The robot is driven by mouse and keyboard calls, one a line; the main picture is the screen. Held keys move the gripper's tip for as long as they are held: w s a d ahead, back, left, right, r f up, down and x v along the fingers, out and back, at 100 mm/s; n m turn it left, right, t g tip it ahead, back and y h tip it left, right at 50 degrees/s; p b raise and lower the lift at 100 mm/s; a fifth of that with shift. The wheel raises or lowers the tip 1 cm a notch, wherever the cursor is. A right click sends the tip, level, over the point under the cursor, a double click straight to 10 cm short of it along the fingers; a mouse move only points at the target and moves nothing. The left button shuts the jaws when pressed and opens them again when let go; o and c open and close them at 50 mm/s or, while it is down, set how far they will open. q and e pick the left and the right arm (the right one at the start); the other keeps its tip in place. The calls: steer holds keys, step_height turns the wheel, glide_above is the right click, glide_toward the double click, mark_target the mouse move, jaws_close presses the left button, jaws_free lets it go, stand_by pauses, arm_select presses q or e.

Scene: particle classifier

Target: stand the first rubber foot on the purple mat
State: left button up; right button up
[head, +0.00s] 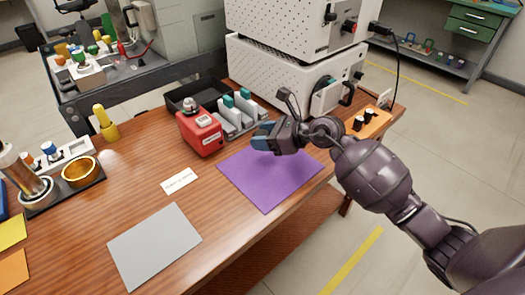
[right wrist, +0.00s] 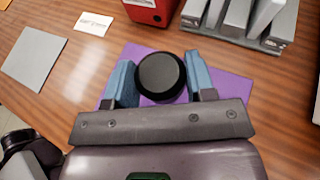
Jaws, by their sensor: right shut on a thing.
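The purple mat (head: 270,190) lies on the wooden table under my right gripper (head: 266,137). In the right wrist view, the blue fingertips of my right gripper (right wrist: 161,82) are shut on a round black rubber foot (right wrist: 161,74), one finger on each side. The foot shows over the purple mat (right wrist: 228,90); I cannot tell whether it touches it. In the head view the foot is hidden by the gripper. My left gripper is not in view.
An orange tray (head: 382,121) with dark round pieces is at the right. A red box (head: 200,134) and a grey rack (head: 235,121) stand just behind the mat. A white perforated machine (head: 275,80) is at the back. A grey mat (head: 155,245) lies front left.

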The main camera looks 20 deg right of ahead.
mark_target(263, 160)
step_height(263, 160, down, 6)
steer(key=shift+r+b, duration=0.2)
steer(key=shift+b, duration=0.6)
steer(key=shift+r, duration=0.15)
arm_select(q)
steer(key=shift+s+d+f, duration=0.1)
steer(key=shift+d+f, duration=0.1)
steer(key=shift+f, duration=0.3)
arm_select(e)
steer(key=o, duration=0.9)
steer(key=shift+f, duration=0.2)
